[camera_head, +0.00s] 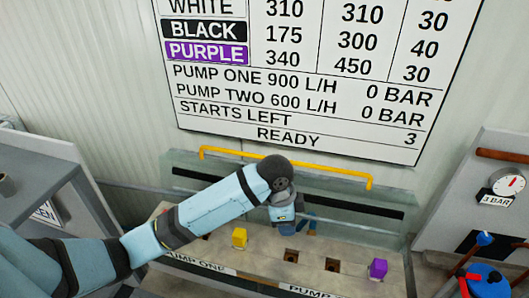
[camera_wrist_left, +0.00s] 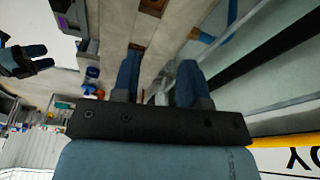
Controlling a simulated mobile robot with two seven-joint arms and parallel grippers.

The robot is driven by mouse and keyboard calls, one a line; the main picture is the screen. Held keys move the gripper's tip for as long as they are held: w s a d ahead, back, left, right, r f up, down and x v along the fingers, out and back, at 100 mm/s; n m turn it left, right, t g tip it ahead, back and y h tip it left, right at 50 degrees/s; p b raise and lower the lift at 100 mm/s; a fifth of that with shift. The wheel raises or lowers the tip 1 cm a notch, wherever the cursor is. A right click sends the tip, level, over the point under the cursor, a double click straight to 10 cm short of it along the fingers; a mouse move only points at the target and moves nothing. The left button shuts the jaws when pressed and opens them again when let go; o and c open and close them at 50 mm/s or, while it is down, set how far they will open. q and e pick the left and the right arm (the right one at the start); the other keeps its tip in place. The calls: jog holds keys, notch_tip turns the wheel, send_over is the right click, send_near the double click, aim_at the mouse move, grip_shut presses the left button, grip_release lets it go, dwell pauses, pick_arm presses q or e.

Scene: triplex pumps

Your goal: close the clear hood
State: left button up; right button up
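The clear hood (camera_head: 184,164) is a see-through panel standing raised behind the pump bench, with a yellow bar handle (camera_head: 345,171) along its top edge. My left arm crosses in front of it. My left gripper (camera_head: 309,226) points down over the bench, in front of the panel and below the bar. In the left wrist view its two blue fingers (camera_wrist_left: 158,85) are apart with nothing between them. The yellow bar (camera_wrist_left: 285,141) shows there at lower right, clear of the fingers. What seems to be my right gripper (camera_wrist_left: 28,60) shows at the left edge of that view.
The bench (camera_head: 330,284) has square sockets, a yellow block (camera_head: 239,238) and a purple block (camera_head: 377,268). A grey cabinet (camera_head: 35,160) stands left. A pressure gauge (camera_head: 508,185) and a blue device with red parts (camera_head: 487,280) are at right. A sign (camera_head: 310,75) hangs behind.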

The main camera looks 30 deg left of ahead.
pick_arm(q)
jog(key=w+a+r, duration=0.2)
jog(key=w+r, duration=0.1)
jog(key=w+a+r+m+y, duration=0.1)
jog(key=w+a+r, duration=0.1)
jog(key=w+r, duration=0.1)
jog(key=w+a+r+m+g, duration=0.1)
jog(key=w+a+r, duration=0.2)
jog(key=shift+w+r+y, duration=0.3)
jog(key=shift+w+r, duration=0.05)
jog(key=shift+r, duration=0.05)
send_near(264, 156)
jog(key=shift+g, duration=0.4)
jog(key=f+p, duration=0.1)
jog(key=f, duration=0.3)
jog(key=f+p, duration=0.1)
jog(key=f, duration=0.3)
jog(key=shift+w+d+f, duration=0.1)
jog(key=shift+d+f, duration=0.1)
jog(key=shift+f, duration=0.2)
grip_shut()
